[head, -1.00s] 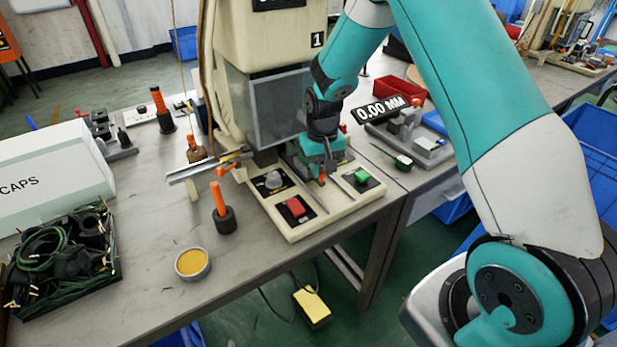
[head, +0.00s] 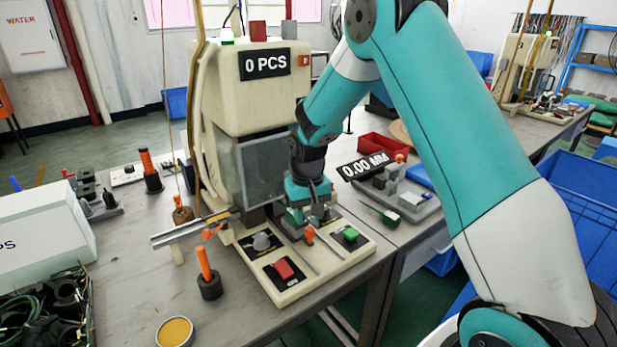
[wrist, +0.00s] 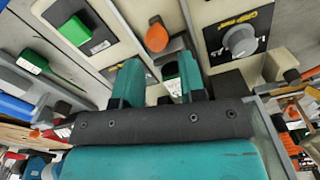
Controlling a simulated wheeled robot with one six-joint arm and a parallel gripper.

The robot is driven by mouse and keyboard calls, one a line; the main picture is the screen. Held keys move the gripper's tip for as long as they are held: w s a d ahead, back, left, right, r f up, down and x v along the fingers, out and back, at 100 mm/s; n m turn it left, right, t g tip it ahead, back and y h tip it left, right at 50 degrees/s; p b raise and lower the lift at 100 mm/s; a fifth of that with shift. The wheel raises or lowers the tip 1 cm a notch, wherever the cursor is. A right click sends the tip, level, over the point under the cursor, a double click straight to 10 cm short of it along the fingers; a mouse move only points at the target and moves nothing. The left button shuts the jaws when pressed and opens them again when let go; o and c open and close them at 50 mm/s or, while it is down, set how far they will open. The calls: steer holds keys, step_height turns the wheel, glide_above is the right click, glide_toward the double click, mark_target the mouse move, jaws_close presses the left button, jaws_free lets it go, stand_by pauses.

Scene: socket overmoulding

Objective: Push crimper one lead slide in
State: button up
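Crimper one (head: 235,90) is the cream machine on the bench, with a "0 PCS" display. Its slide shows as a narrow track (head: 300,258) with an orange knob (head: 309,235) between the grey dial and the green button. My gripper (head: 308,208) is above the base, just behind the knob as seen from the head camera. In the wrist view the two teal fingers (wrist: 160,75) stand apart, with nothing clearly held between them. The orange knob (wrist: 156,38) lies beyond the fingertips, in line with the gap. Contact with the slide cannot be told.
A red button (head: 284,269), a grey dial (head: 262,241) and a green button (head: 351,234) flank the track. An upright orange-handled tool (head: 208,275) and a yellow tin (head: 175,332) stand at left. A gauge fixture (head: 400,190) sits at right.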

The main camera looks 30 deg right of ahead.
step_height(320, 180, up, 14)
steer(key=shift+f, duration=0.2)
steer(key=shift+s, duration=0.15)
